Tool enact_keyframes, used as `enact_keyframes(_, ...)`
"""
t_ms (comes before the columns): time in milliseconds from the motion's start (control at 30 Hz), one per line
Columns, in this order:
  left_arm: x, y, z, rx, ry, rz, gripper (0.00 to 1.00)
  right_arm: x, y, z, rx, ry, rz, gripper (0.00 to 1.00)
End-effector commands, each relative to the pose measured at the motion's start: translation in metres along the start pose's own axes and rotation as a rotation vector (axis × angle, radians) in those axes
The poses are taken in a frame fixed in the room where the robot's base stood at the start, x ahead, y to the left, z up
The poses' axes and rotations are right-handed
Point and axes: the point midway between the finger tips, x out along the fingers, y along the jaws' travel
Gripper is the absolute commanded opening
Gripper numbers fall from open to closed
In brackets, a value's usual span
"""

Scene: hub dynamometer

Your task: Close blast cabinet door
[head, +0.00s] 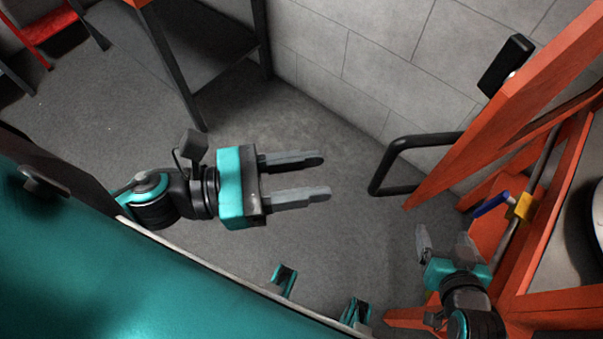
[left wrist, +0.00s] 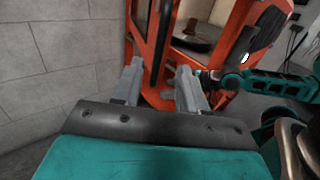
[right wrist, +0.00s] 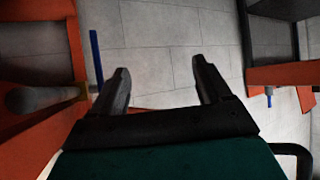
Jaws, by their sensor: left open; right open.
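The orange blast cabinet (head: 520,285) stands at the right of the head view. An orange framed panel, apparently its door (head: 500,120), slants out from it with a gap behind, so it looks open. A black loop handle (head: 385,165) sticks out from this panel's left side. My left gripper (head: 325,176) is open and empty, left of the handle and apart from it. My right gripper (head: 445,240) is open and empty, low beside the cabinet's frame. In the left wrist view, the orange cabinet (left wrist: 229,18) lies ahead, beyond the open fingers (left wrist: 158,85).
A blue lever (head: 490,204) with a yellow fitting (head: 523,207) sits on a pipe near my right gripper. A grey block wall (head: 370,70) stands behind. A dark table (head: 215,50) is at the upper left. Bare floor (head: 330,235) lies between the grippers.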

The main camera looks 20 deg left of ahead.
Motion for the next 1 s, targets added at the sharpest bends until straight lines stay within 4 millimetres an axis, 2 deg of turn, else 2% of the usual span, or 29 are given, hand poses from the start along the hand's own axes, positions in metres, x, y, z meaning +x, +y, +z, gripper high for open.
enact_keyframes(367, -0.003, 0.000, 0.000, 0.001, 0.001, 0.000, 0.41, 0.001, -0.001, -0.005, 0.000, 0.009, -0.002, 0.78)
enact_keyframes(533, 0.000, 0.006, -0.007, 0.064, -0.018, -0.027, 0.25, 0.007, 0.000, 0.005, 0.000, 0.006, -0.001, 0.78)
enact_keyframes(667, 0.008, 0.024, -0.022, 0.249, -0.071, -0.105, 0.12, 0.020, -0.001, 0.026, 0.004, -0.009, -0.004, 0.78)
enact_keyframes(800, 0.015, 0.050, -0.035, 0.536, -0.159, -0.217, 0.00, 0.036, -0.005, 0.045, 0.009, -0.015, -0.015, 0.78)
enact_keyframes(1000, 0.017, 0.088, -0.042, 0.943, -0.296, -0.355, 0.00, 0.057, -0.012, 0.057, 0.010, 0.009, -0.034, 0.78)
